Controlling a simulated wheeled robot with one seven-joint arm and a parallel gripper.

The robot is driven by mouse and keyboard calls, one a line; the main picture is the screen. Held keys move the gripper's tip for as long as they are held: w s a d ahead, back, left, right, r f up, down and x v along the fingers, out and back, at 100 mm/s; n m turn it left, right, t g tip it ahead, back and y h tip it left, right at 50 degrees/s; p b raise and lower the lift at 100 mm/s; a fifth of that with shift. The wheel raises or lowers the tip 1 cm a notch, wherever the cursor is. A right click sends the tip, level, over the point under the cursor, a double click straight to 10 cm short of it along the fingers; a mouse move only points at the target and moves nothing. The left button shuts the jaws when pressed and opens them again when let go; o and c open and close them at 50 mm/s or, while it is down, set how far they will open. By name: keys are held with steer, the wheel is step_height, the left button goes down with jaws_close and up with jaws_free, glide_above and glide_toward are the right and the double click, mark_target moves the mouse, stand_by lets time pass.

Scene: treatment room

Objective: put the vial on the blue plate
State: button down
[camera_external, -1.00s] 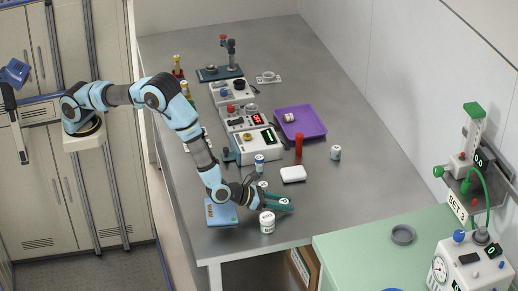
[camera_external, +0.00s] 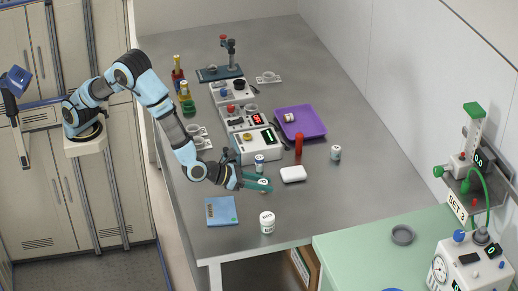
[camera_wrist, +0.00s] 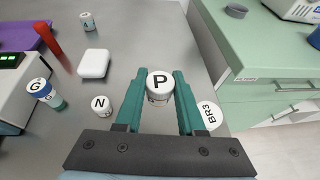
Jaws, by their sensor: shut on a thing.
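My gripper (camera_external: 262,184) is shut on a white-capped vial marked P, above the near part of the grey table. In the wrist view the vial (camera_wrist: 159,88) stands upright between the teal fingers of the gripper (camera_wrist: 160,74). A flat blue square plate (camera_external: 221,212) lies on the table, lower left of my gripper in the external view. A round blue thing (camera_external: 393,289) on the green cabinet is mostly cut off by the bottom edge; I cannot tell if it is a plate.
A vial marked N (camera_wrist: 102,105) and a white bottle marked BR3 (camera_wrist: 209,115) stand on either side of my gripper. A blue-capped vial (camera_external: 259,164), a white box (camera_external: 293,174) and a purple tray (camera_external: 315,121) are farther back.

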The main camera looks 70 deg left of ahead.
steer(key=s+a+r+p, duration=0.1)
steer(key=s+a, duration=0.3)
steer(key=s, duration=0.9)
steer(key=p, duration=0.2)
glide_above(221, 210)
step_height(221, 210, down, 4)
steer(key=shift+f, duration=0.15)
steer(key=shift+h, duration=0.3)
steer(key=shift+f+p, duration=0.35)
steer(key=shift+f, duration=2.25)
steer(key=shift+f, duration=0.2)
steer(key=c, duration=0.5)
jaws_free()
steer(key=shift+r, duration=0.15)
